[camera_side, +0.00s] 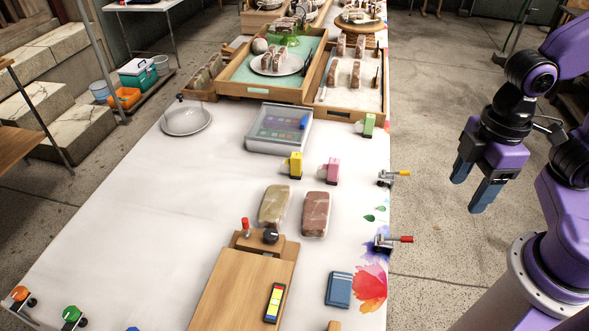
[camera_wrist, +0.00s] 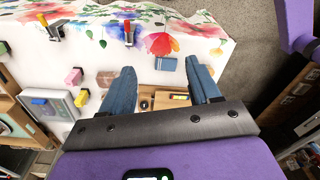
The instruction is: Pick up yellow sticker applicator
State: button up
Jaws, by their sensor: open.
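The yellow sticker applicator (camera_side: 294,165) stands upright on the white table, just left of a pink applicator (camera_side: 331,171) and in front of a grey lidded case. In the wrist view the yellow applicator (camera_wrist: 82,97) is at the left, beyond my left finger and next to the pink one (camera_wrist: 74,77). My gripper (camera_side: 470,188) is open and empty, with its blue fingers pointing down, to the right of the table in the side view. It is well apart from the applicator. In the wrist view the fingers (camera_wrist: 159,67) are spread wide with nothing between their tips.
A green applicator (camera_side: 369,124) stands by the table's right edge. Two wrapped loaves (camera_side: 315,214) lie in front of the yellow and pink applicators. The grey case (camera_side: 279,143) is close behind. Clamps (camera_side: 396,240) stick out at the right edge.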

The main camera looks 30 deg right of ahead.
jog(key=w+a+y, duration=0.1)
jog(key=w+a, duration=0.5)
jog(key=w, duration=0.4)
jog(key=m+t+y, duration=0.2)
jog(key=m+t, duration=0.1)
send_over(296, 155)
jog(key=s+d, duration=0.4)
jog(key=s, duration=0.1)
notch_tip(296, 155, down, 12)
jog(key=x, duration=1.1)
jog(key=shift+w+d+f, duration=0.2)
jog(key=shift+w+f, duration=0.05)
jog(key=shift+w, duration=0.05)
jog(key=shift+w+x, duration=0.15)
jog(key=shift+x, duration=1.15)
jog(key=shift+w+x, duration=0.15)
jog(key=shift+x, duration=1.2)
jog(key=shift+d, duration=0.2)
jog(key=shift+r, duration=0.1)
jog(key=c, duration=1.1)
